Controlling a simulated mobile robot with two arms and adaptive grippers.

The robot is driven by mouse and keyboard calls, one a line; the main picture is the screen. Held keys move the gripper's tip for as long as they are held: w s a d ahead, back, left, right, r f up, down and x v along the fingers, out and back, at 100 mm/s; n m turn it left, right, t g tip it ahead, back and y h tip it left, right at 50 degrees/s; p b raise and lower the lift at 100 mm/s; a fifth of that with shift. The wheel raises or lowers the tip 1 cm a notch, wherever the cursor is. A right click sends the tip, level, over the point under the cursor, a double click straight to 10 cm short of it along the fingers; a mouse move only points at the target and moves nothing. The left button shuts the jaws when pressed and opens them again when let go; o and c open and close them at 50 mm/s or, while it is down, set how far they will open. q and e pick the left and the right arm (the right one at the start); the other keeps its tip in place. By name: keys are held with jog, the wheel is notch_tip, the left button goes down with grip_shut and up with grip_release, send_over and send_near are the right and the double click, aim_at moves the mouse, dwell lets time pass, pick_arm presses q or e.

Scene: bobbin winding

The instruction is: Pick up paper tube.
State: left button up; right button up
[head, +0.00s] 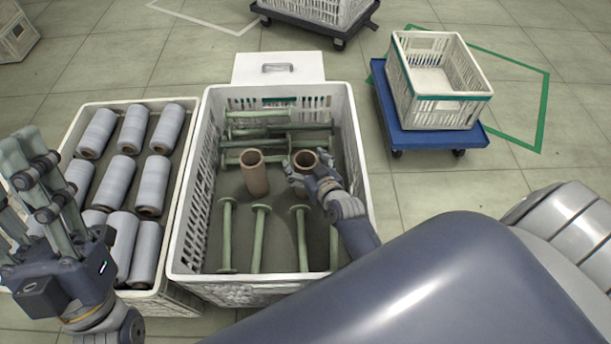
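Two brown paper tubes stand upright in the white crate (178,225) at the middle of the head view. The left paper tube (255,176) stands free. The right paper tube (304,160) is partly hidden behind my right gripper (299,174), whose fingers are at its near side. I cannot tell whether the fingers close around it or only rest beside it. My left gripper (35,175) is raised over the left crate at the left edge, with its fingers apart and nothing seen between them.
Green bobbins (260,235) lie in the crate around the tubes. A left crate (185,305) holds several wrapped grey rolls (155,185). An empty white crate (440,112) sits on a blue dolly (435,142) at the right. Open floor lies between them.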

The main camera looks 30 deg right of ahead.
jog(key=c, duration=1.3)
jog(key=shift+o, duration=0.2)
jog(key=shift+r, duration=0.1)
